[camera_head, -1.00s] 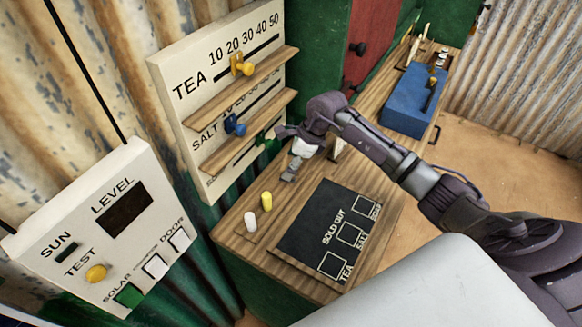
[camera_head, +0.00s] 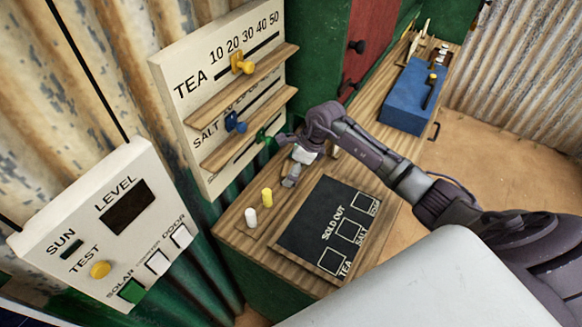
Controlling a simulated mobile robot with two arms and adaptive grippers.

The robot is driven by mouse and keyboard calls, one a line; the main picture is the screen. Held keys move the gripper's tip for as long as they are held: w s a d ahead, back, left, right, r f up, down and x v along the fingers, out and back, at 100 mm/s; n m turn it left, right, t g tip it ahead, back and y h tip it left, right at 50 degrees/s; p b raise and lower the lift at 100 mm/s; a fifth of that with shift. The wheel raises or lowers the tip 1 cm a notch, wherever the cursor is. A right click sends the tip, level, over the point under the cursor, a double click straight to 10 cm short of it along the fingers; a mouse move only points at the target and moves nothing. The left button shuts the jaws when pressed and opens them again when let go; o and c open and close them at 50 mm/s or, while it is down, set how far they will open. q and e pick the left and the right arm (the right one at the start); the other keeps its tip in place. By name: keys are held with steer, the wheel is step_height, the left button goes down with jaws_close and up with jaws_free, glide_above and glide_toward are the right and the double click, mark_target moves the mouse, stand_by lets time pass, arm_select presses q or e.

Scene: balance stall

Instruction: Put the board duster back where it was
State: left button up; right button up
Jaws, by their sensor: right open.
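My right gripper (camera_head: 285,160) is open above the wooden counter, beside the far left corner of the blackboard (camera_head: 318,205). One finger points left toward the price panel and the other points down toward the counter. I cannot make out a board duster; a pale piece (camera_head: 335,152) shows partly behind my right arm, but I cannot tell what it is. The blackboard lies on the counter and reads SOLD OUT, with boxes for TEA and SALT. A white chalk piece (camera_head: 250,217) and a yellow chalk piece (camera_head: 267,197) stand left of it. My left gripper is not in view.
A panel with TEA and SALT scales (camera_head: 195,85) and wooden ledges stands at the counter's left. A switch panel (camera_head: 115,225) is at the lower left. A blue box (camera_head: 405,105) stands on the far counter. The strip around the chalk pieces is clear.

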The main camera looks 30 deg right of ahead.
steer(key=shift+r, duration=0.2)
steer(key=shift+d+r, duration=0.2)
steer(key=shift+r, duration=0.1)
steer(key=b+v, duration=0.2)
steer(key=v, duration=0.9)
steer(key=shift+s+a, duration=0.1)
steer(key=shift+s, duration=0.05)
